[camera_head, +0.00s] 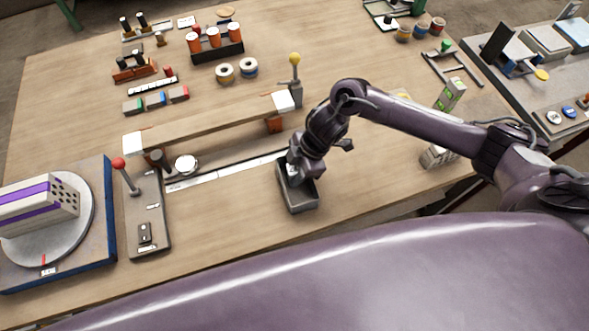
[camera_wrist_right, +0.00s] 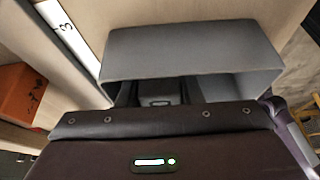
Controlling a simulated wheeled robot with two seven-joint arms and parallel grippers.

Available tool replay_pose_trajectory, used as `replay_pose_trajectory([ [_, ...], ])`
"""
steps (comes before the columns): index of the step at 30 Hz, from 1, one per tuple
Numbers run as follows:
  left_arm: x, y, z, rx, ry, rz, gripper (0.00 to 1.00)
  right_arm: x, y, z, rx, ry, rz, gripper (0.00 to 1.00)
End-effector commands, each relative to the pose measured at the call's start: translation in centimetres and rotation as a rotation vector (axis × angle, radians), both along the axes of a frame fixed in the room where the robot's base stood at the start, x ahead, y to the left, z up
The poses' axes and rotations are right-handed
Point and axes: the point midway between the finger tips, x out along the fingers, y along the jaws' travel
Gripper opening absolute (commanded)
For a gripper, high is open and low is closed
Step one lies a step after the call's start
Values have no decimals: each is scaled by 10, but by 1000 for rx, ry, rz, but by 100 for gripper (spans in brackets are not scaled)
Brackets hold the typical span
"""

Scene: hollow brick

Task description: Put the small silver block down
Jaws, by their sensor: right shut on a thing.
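I cannot tell whether the block touches the tray floor. My left gripper is not in view.
A long wooden beam (camera_head: 210,125) on white-capped ends stands left of the tray, with a white ruler strip (camera_head: 225,174) before it. A red-knobbed lever base (camera_head: 147,215) stands farther left. Bare table lies left and right of the tray.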

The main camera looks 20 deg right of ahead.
Motion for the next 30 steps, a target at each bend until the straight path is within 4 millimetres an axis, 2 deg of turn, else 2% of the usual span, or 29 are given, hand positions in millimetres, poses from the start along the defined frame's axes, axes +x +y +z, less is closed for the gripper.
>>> replay_pose_trajectory([
  [7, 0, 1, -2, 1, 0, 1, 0, 0, 1, -2, 1, -1, 0, 1],
  [8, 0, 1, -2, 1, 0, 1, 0, 0, 0, -2, 0, 0, 0, 35],
  [9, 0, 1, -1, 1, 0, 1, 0, 0, 0, -2, 0, 0, 0, 40],
  [17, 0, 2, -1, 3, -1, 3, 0, 0, 0, -1, 0, 0, 0, 42],
  [21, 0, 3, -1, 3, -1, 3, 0, 1, -2, 6, 1, -3, 0, 42],
  [26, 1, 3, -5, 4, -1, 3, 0, 1, -12, 30, 1, -6, 1, 42],
  [30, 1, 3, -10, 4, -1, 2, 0, 2, -25, 59, 0, -7, 0, 42],
])
